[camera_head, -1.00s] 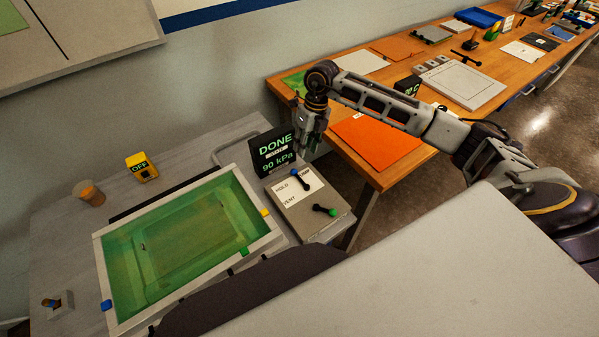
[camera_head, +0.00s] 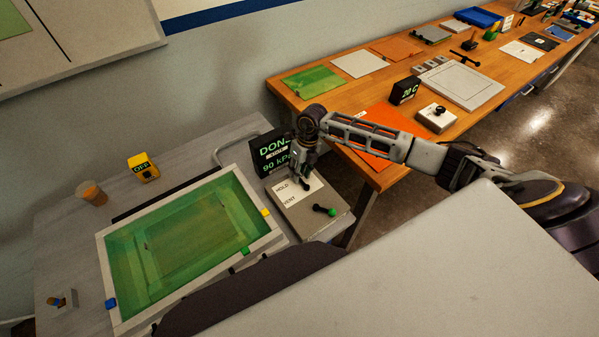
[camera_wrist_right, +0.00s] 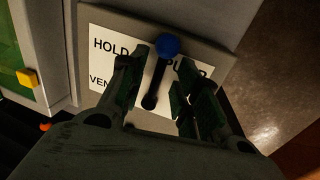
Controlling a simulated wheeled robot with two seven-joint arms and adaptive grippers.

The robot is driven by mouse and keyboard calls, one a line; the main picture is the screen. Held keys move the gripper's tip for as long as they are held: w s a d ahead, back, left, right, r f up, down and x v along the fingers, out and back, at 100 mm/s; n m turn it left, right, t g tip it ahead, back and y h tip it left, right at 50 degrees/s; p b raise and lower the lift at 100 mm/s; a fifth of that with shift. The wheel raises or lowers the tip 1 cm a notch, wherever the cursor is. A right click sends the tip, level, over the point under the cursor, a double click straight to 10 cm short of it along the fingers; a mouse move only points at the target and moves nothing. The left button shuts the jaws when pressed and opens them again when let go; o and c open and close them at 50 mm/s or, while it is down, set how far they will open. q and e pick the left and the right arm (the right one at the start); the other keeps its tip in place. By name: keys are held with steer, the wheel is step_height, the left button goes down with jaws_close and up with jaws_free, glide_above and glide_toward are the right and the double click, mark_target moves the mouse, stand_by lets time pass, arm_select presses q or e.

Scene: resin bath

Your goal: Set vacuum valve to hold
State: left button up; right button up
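The vacuum valve box (camera_head: 318,220) is a grey box with a white label reading HOLD and VENT, standing right of the resin bath. Its lever, with a blue ball end (camera_wrist_right: 167,46) and dark pivot (camera_wrist_right: 150,102), points up between HOLD and a partly covered label on the right in the wrist view. My right gripper (camera_head: 301,180) is low over the box; in the wrist view its open fingers (camera_wrist_right: 156,88) stand either side of the lever. I cannot tell whether either finger touches it. In the head view the gripper hides the blue end. My left gripper is not in view.
A display (camera_head: 268,152) behind the box reads DONE and 90 kPa. The green resin bath (camera_head: 103,262) lies left, with a yellow OFF box (camera_head: 143,168) behind. A wooden bench (camera_head: 377,180) is at right.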

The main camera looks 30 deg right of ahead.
steer(key=shift+a+f, duration=0.1)
steer(key=shift+f, duration=0.3)
jaws_close()
